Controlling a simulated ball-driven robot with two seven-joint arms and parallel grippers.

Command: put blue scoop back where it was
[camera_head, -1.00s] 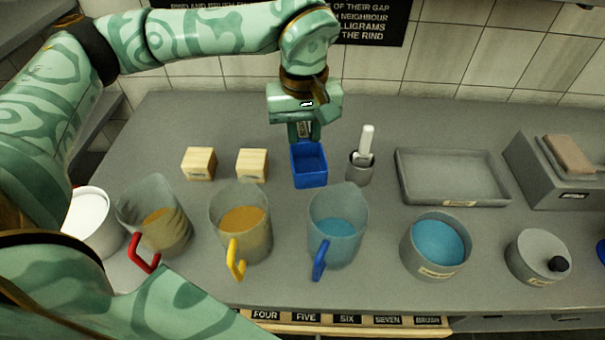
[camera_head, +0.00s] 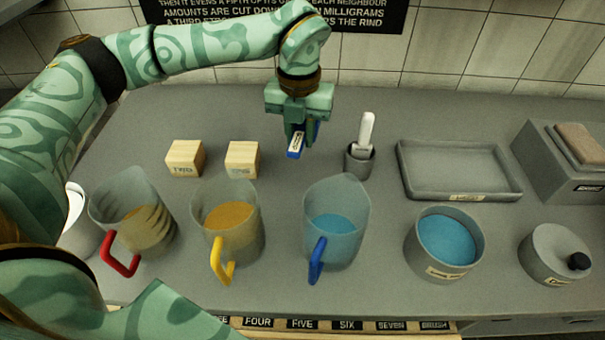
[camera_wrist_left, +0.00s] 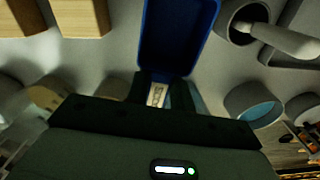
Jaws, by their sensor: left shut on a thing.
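The blue scoop (camera_head: 294,154) is in my left gripper (camera_head: 300,128), above the worktop behind the jugs. In the head view only a narrow blue part with a pale label shows below the fingers; the rest is hidden by the gripper. In the left wrist view the scoop's open blue bowl (camera_wrist_left: 178,35) extends away beyond the fingers, which are shut on its labelled handle (camera_wrist_left: 157,95). The bowl looks empty. I cannot tell whether the scoop touches the worktop. My right gripper is not in view.
Two wooden blocks (camera_head: 184,158) (camera_head: 242,159) stand left of the scoop. A grey holder (camera_head: 359,163) with a white-handled tool is at its right, beside a grey tray (camera_head: 407,178). Jugs with red, yellow and blue handles (camera_head: 316,260) and a blue-filled tub (camera_head: 440,262) stand in front.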

